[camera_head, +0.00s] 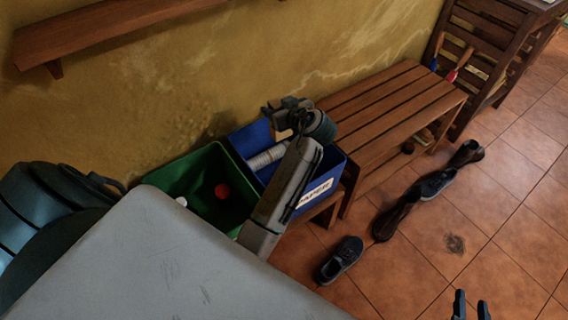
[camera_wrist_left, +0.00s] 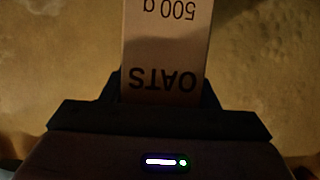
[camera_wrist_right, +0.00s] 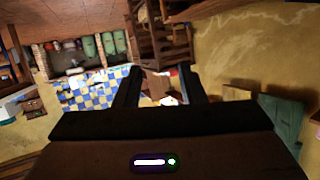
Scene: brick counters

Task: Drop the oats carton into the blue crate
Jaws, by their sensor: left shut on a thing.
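The oats carton (camera_wrist_left: 166,50) is a tan box with dark "OATS" and "500 g" print, upside down in the left wrist view. My left gripper (camera_wrist_left: 162,88) is shut on it, with a finger at each side. In the head view my left gripper (camera_head: 285,110) is above the blue crate (camera_head: 331,168), near its wall-side edge; only a small tan patch of the carton (camera_head: 283,134) shows there. The crate has a white label on its front and is partly hidden by my left arm. My right gripper (camera_head: 471,306) is open and empty, its fingers apart in the right wrist view (camera_wrist_right: 160,90).
A grey-white roll (camera_head: 266,158) lies in the blue crate. A green crate (camera_head: 180,172) with a red item stands to the left. A slatted wooden bench (camera_head: 390,110) stands to the right. Shoes (camera_head: 340,260) lie on the tiled floor. A wall shelf (camera_head: 110,30) is above.

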